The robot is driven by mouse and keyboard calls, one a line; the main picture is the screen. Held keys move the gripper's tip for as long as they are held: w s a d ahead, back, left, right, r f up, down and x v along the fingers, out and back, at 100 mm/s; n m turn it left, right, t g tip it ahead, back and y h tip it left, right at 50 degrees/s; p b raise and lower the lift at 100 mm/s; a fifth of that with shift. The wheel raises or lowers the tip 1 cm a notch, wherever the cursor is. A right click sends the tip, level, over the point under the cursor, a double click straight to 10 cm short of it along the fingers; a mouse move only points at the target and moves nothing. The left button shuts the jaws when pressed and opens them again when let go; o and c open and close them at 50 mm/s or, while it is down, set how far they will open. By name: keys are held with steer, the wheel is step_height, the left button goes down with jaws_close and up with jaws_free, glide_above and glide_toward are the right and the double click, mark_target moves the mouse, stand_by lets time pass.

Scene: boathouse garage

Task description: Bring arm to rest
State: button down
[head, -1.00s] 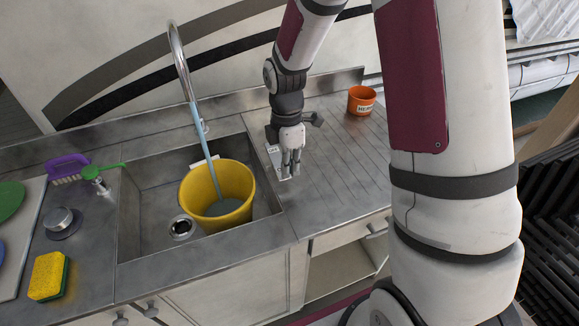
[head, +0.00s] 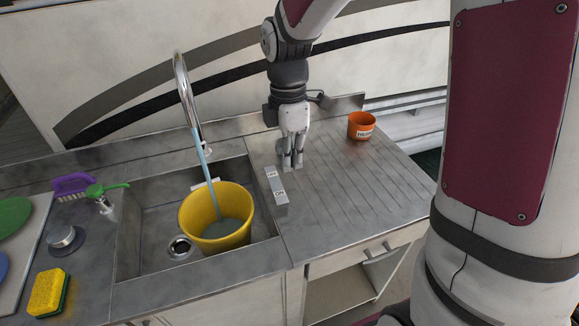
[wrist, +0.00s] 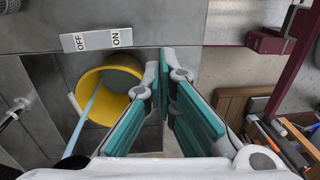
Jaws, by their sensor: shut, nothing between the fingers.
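My gripper (head: 292,166) hangs fingers-down over the ribbed steel drainboard, just behind and right of a pale rocker switch (head: 276,186) marked OFF and ON. It is shut and empty, apart from the switch. In the wrist view the fingers (wrist: 168,78) point up the picture and the switch (wrist: 97,40) lies to their upper left. I cannot tell which side of the switch is pressed in. A blue-grey stream of water (head: 207,175) runs from the tap (head: 184,85) into a yellow bucket (head: 203,208) in the sink.
An orange labelled cup (head: 361,126) stands at the back right of the drainboard. Left of the sink (head: 150,215) are a purple brush (head: 72,184), a green-handled brush (head: 103,191) and a yellow sponge (head: 46,292). The front drainboard is clear.

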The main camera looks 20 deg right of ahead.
steer(key=shift+r, duration=0.15)
stand_by(0.3)
steer(key=s+d+r+m+t, duration=0.1)
steer(key=s+r+m+t, duration=0.5)
steer(key=s+r+m, duration=0.8)
steer(key=s+m, duration=0.3)
steer(key=m, duration=0.1)
steer(key=shift+s+d+r+t, duration=0.3)
steer(key=shift+s, duration=0.1)
